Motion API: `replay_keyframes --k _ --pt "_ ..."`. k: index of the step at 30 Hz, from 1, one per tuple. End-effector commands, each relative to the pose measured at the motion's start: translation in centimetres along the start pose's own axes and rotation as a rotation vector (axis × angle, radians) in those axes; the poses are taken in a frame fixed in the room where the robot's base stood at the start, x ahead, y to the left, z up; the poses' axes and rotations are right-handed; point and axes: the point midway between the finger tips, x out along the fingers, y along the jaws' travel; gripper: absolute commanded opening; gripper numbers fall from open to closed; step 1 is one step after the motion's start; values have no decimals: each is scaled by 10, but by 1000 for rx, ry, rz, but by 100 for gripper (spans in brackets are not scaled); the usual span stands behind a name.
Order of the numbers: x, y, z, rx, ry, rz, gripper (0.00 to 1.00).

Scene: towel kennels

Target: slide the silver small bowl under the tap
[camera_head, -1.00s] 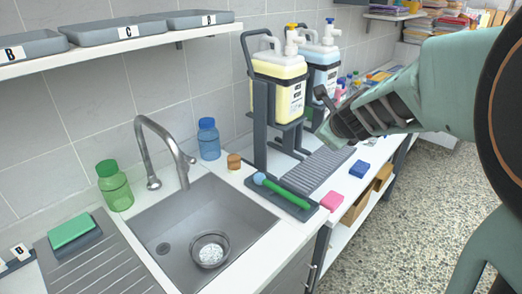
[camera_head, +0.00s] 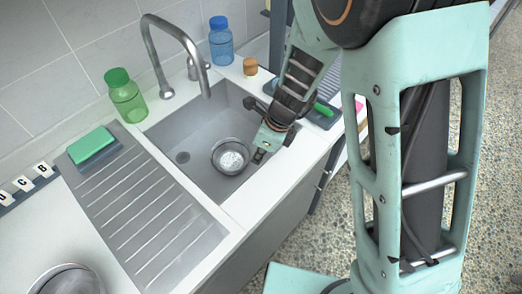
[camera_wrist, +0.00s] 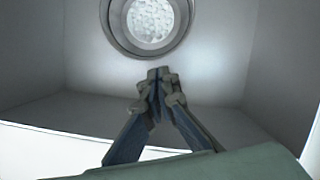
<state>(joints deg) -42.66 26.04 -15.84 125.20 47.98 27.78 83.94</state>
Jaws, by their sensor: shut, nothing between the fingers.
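The silver small bowl (camera_head: 231,156) sits on the floor of the sink, with white, pebbly-looking contents; it also shows in the wrist view (camera_wrist: 114,22), cut off by the top edge. The tap (camera_head: 165,50) arches over the sink from the back, and its spout end hangs to the left of the bowl in the head view. My gripper (camera_head: 260,156) reaches down into the sink on the right of the bowl. In the wrist view its fingers (camera_wrist: 158,76) are together and empty, pointing at the bowl. A small gap shows between fingertips and bowl there.
A green bottle (camera_head: 125,96), blue bottle (camera_head: 221,41) and brown jar (camera_head: 250,67) stand on the rim. A ribbed drainboard (camera_head: 150,205) lies at left.

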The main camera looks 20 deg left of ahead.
Motion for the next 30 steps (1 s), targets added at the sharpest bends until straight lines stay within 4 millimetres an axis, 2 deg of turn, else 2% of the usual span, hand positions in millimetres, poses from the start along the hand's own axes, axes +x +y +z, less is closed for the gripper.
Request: replay_keyframes --k 1,3,9,23,30 --pt "14 0 -2 1 2 1 0" --pt "25 0 -1 -1 1 0 0" --pt "46 -1 0 0 0 -2 0" --pt "50 -1 1 0 -1 -3 0" --pt "52 -1 26 -1 0 -1 0"
